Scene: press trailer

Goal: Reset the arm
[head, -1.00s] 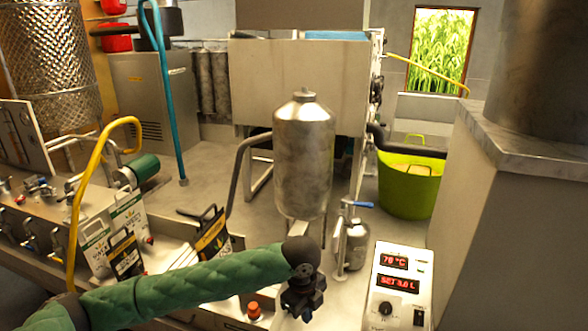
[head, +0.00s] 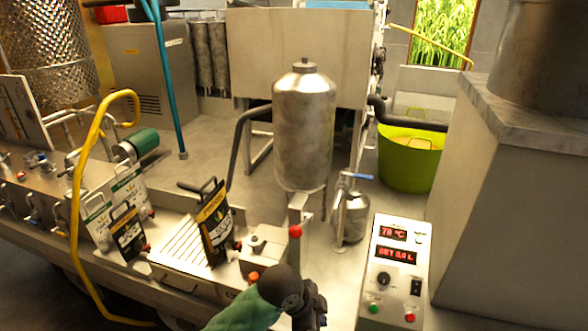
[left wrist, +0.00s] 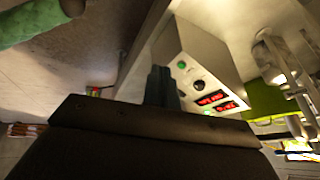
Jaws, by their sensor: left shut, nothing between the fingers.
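My left gripper (head: 308,312) shows at the bottom centre of the head view, with part of my green-sleeved arm beside it. It is above the front of the workbench, left of the white control box (head: 393,270) and in front of the red-knobbed lever (head: 295,231). Its tips are partly out of frame at the bottom. In the left wrist view the dark fingers (left wrist: 161,86) are closed together and hold nothing. The control box (left wrist: 190,85) shows beyond them. My right gripper is not seen.
A steel tank (head: 304,130) stands behind the lever. A small steel bottle (head: 352,217) with a blue-handled tap is right of it. Black and white pouches (head: 213,225) stand at the left of the bench. A green tub (head: 412,158) is behind, right.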

